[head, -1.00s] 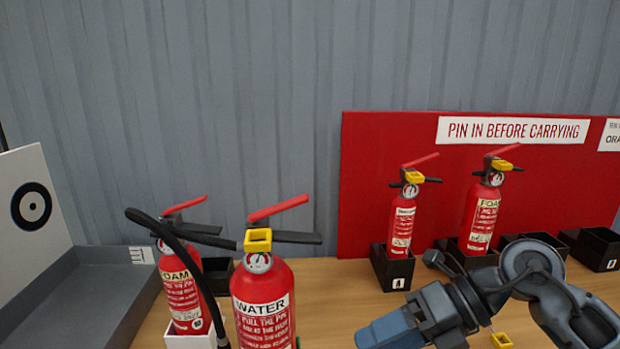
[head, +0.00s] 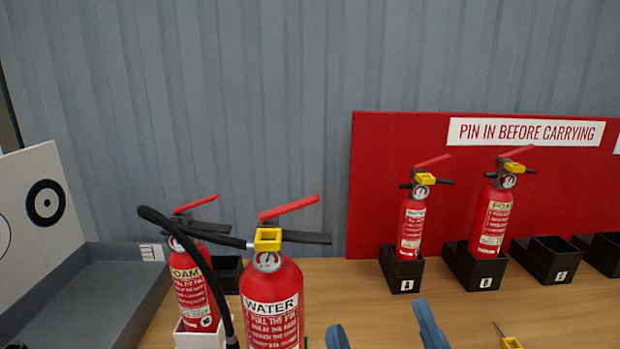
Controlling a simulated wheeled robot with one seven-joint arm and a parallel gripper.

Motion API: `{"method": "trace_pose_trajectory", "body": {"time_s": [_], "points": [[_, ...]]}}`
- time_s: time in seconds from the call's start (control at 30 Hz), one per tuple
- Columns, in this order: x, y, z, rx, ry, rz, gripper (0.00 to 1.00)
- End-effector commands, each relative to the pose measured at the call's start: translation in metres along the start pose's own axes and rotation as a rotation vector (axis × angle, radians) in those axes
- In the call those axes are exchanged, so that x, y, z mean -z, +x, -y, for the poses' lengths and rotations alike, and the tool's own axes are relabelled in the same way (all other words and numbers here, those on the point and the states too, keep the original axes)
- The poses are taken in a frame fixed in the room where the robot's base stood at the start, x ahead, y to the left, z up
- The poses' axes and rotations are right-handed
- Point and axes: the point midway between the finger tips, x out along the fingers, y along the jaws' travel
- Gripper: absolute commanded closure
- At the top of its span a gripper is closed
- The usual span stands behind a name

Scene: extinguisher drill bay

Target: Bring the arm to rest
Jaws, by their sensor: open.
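My gripper (head: 384,332) shows only as two blue fingertips at the bottom edge of the head view. They stand well apart with bare table between them, so it is open and empty. The rest of my arm is out of the picture. A red WATER extinguisher (head: 272,300) with a yellow pin piece (head: 268,239) stands just left of the fingertips, apart from them. A FOAM extinguisher (head: 192,285) without a visible yellow piece stands behind it to the left, in a white holder (head: 198,339).
Two extinguishers (head: 411,225) (head: 493,218) with yellow pieces stand in black boxes (head: 403,275) (head: 474,268) before a red board (head: 395,150). Empty boxes (head: 543,262) are to their right. A loose yellow pin (head: 511,342) lies at lower right. A grey tray (head: 95,300) is left.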

Motion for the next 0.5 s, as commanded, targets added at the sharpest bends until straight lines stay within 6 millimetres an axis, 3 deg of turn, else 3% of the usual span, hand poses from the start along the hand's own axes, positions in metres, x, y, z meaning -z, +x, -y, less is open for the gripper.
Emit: {"method": "trace_pose_trajectory", "body": {"time_s": [0.27,0.5], "points": [[0.001,-0.094,-0.016,-0.162,0.194,0.391,0.40],[0.016,-0.189,-0.029,-0.210,0.317,0.739,0.40]]}}
